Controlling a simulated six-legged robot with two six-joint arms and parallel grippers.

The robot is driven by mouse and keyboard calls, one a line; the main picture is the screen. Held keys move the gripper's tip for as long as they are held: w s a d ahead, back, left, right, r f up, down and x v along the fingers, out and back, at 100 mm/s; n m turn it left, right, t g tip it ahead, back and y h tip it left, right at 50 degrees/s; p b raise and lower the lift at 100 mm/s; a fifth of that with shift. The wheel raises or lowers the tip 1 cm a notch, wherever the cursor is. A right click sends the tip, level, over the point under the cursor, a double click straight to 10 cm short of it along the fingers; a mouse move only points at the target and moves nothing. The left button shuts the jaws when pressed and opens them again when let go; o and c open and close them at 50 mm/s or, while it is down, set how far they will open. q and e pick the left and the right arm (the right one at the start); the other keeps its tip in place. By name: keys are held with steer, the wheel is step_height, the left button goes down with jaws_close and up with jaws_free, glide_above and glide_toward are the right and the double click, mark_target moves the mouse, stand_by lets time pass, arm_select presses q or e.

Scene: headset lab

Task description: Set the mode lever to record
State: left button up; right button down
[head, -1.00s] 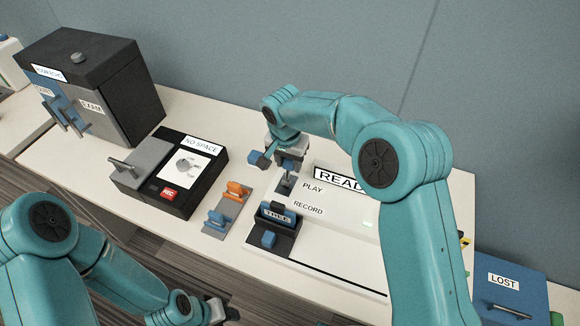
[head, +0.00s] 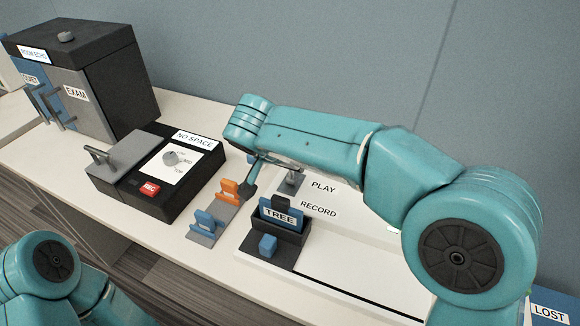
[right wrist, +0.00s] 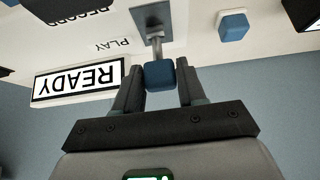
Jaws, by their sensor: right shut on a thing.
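The mode lever shows in the right wrist view as a blue knob (right wrist: 160,73) on a grey rod rising from a grey plate (right wrist: 150,18). My right gripper (right wrist: 160,92) has its two fingers shut on the knob's sides. The knob is on the PLAY label (right wrist: 112,45) side, with the RECORD label (right wrist: 80,18) farther off at the top edge. In the head view, part of the lever plate (head: 291,184) shows left of PLAY (head: 323,188), above RECORD (head: 319,209); my right arm hides the knob. My left gripper is outside the picture.
A TREE card (head: 279,216) stands in a black holder near the front, with a blue block (head: 267,246) before it. Orange (head: 229,191) and blue (head: 203,222) clips stand to its left. A NO SPACE recorder (head: 150,205) and dark cabinet (head: 108,90) are farther left. READY sign (right wrist: 78,80) is upright.

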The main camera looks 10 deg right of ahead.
steer(key=shift+r, duration=0.15)
steer(key=c, duration=0.7)
jaws_free()
steer(key=p+v, duration=0.2)
steer(key=v, duration=1.4)
steer(key=shift+s, duration=0.15)
steer(key=shift+c, duration=0.4)
